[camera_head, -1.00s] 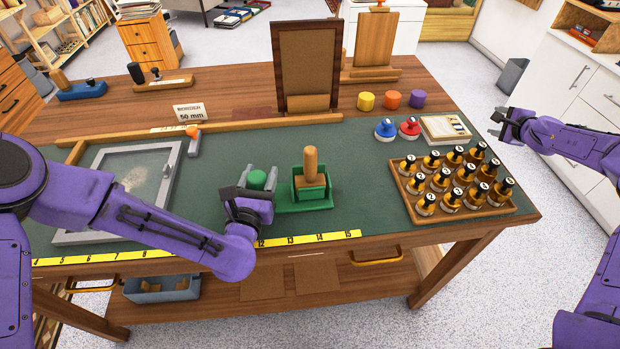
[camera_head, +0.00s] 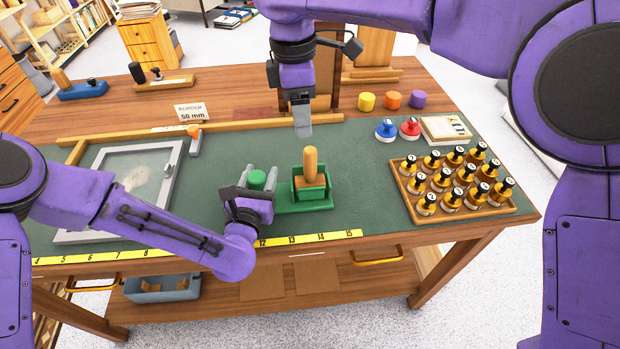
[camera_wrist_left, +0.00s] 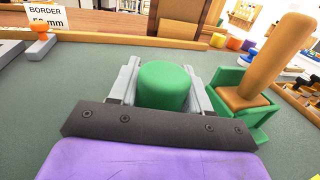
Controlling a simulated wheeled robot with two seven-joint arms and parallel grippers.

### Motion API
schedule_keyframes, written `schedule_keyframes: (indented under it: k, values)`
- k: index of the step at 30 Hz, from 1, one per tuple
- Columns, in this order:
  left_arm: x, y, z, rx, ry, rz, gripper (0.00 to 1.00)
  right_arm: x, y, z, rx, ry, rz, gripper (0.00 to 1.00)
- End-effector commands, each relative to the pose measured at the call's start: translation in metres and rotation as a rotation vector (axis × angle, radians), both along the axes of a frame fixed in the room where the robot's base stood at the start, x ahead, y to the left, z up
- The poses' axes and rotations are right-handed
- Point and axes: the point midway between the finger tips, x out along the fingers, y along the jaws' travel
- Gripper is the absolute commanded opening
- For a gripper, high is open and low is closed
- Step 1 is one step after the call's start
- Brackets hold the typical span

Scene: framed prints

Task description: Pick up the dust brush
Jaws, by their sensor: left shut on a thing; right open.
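The dust brush (camera_head: 310,163) stands upright in a green holder (camera_head: 319,199), its wooden handle up and its lower part hidden by the holder walls. Both also show in the left wrist view, with the brush (camera_wrist_left: 268,65) to the right of the gripper and the holder (camera_wrist_left: 234,115) around its foot. My left gripper (camera_head: 258,174) is shut on a green cylinder (camera_wrist_left: 163,86) left of the holder. Whether the cylinder is joined to the holder is hidden. My right gripper (camera_head: 302,122) is open, pointing down, and appears just above the brush handle, apart from it.
A wooden tray of several small bottles (camera_head: 458,205) stands to the right. Red (camera_head: 410,127) and blue (camera_head: 385,130) knobbed items sit behind it. A grey framed panel (camera_head: 115,188) lies on the left. A standing frame (camera_head: 325,97) is partly hidden behind my right arm.

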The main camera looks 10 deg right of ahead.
Motion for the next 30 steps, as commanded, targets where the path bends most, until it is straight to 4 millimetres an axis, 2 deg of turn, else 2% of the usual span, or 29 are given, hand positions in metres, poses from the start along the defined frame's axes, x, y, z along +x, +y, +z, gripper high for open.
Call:
schedule_keyframes:
  k: [3, 9, 14, 21, 24, 29, 30]
  values:
    - [0.0, 0.0, 0.001, -0.002, -0.001, 0.0, 0.04, -0.005, -0.003, -0.013, -0.059, 0.011, 0.036, 0.59]
    - [0.0, 0.0, 0.001, -0.003, -0.002, 0.0, 0.04, -0.005, -0.008, -0.054, -0.057, 0.011, 0.035, 0.59]
    - [0.0, 0.0, 0.001, -0.002, -0.001, 0.0, 0.04, -0.005, -0.011, -0.072, -0.054, 0.01, 0.034, 0.59]
    - [0.0, 0.0, 0.001, -0.003, -0.002, 0.0, 0.04, -0.007, -0.017, -0.113, -0.053, 0.01, 0.033, 0.59]
    - [0.0, 0.0, 0.001, -0.003, -0.002, 0.0, 0.04, -0.007, -0.018, -0.12, -0.052, 0.008, 0.033, 0.59]
    - [0.0, 0.0, 0.001, -0.002, -0.001, 0.0, 0.04, -0.007, -0.017, -0.121, -0.051, 0.008, 0.032, 0.59]
    - [0.0, 0.0, 0.001, -0.002, -0.001, 0.0, 0.04, -0.007, -0.017, -0.121, -0.051, 0.008, 0.032, 0.56]
